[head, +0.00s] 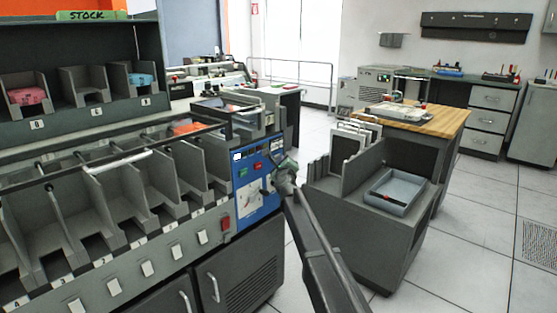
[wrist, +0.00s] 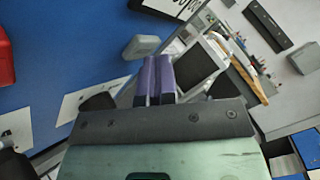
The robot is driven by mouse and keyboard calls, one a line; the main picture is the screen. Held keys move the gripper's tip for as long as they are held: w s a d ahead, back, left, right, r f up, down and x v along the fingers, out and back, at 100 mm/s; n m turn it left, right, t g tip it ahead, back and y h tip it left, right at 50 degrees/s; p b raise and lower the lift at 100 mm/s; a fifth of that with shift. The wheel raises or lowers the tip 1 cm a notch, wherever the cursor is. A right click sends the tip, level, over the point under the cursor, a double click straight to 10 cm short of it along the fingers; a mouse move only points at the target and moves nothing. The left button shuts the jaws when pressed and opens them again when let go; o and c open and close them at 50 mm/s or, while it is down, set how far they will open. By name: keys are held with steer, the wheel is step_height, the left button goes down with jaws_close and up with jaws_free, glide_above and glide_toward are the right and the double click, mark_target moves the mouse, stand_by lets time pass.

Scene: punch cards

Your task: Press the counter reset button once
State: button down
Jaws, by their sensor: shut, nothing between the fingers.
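The blue control panel (head: 259,182) is on the right end of the grey card machine. In the wrist view a small grey button (wrist: 142,46) stands out from the blue panel (wrist: 70,45), just beyond and slightly left of my fingertips. A dark counter window with white digits (wrist: 176,6) shows partly at the top edge beyond it. My gripper (wrist: 156,75) has its two purple fingers shut together and empty. I cannot tell whether the fingertips touch the button.
A grey cart with a tray (head: 390,192) stands to the right. A wooden-topped table (head: 432,117) stands behind it.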

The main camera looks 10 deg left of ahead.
steer(key=shift+s+d, duration=0.5)
steer(key=shift+d, duration=0.1)
steer(key=shift+d, duration=0.1)
steer(key=s+d, duration=0.1)
steer(key=d, duration=0.1)
steer(key=s+d, duration=0.2)
stand_by(0.7)
